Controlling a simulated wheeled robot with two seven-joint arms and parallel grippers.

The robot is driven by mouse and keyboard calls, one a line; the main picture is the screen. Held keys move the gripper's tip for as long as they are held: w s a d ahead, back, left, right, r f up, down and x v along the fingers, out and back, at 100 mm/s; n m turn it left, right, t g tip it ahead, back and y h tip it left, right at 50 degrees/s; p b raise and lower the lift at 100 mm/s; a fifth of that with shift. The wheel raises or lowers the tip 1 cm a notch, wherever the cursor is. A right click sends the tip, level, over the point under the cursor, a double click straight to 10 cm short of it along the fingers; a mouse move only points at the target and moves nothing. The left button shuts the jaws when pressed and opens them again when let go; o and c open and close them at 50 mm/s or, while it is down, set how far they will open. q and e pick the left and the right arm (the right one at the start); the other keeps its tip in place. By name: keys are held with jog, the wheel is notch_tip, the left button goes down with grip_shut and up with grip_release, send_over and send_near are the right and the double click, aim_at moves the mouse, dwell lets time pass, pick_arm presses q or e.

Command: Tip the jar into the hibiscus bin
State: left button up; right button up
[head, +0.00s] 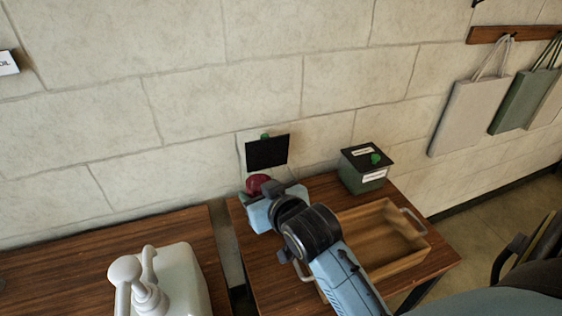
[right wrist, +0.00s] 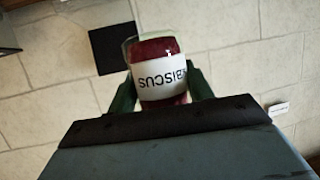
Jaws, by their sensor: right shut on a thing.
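A glass jar with dark red contents (right wrist: 160,50) shows in the right wrist view; its white label reads upside down, with "BISCUS" visible. My right gripper (right wrist: 158,90) is shut on the jar, one green finger on each side. In the head view the red jar (head: 257,184) is at the gripper's far end, above the back left of the right table. A black square panel (head: 267,152) with a green knob stands up behind it; whatever is below is hidden. A green bin (head: 364,176) with a black lid stands to the right; its labels are too small to read. My left gripper is not in view.
A wooden tray (head: 412,252) with metal handles lies on the right table (head: 322,190), partly behind my right arm. A white pump container (head: 178,275) stands on the left table (head: 70,258). A narrow gap separates the tables. Bags (head: 472,112) hang on the wall.

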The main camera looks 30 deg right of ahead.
pick_arm(q)
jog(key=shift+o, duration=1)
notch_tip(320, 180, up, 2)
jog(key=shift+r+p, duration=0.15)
jog(key=shift+p, duration=0.7)
pick_arm(e)
jog(key=w+d+f+m+g+h+p, duration=0.1)
jog(key=w+d+f+m+h, duration=0.2)
jog(key=d, duration=0.7)
jog(key=w+d+f+m+h+p, duration=0.1)
jog(key=w+d+f, duration=0.3)
jog(key=d, duration=0.6)
pick_arm(q)
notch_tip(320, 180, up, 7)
jog(key=p, duration=0.5)
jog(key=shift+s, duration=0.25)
pick_arm(e)
jog(key=shift+w+a+r+n+g+h, duration=0.25)
jog(key=shift+a+r+n+g+h, duration=0.25)
jog(key=shift+n+g+h, duration=1.1)
jog(key=shift+w+a+r+n+g+h, duration=0.3)
jog(key=shift+a+r+n+g+h, duration=0.45)
jog(key=shift+n+h, duration=1.45)
jog(key=shift+w+a+r+n+g+h, duration=0.3)
jog(key=shift+n+g+h, duration=1)
jog(key=shift+n, duration=1.4)
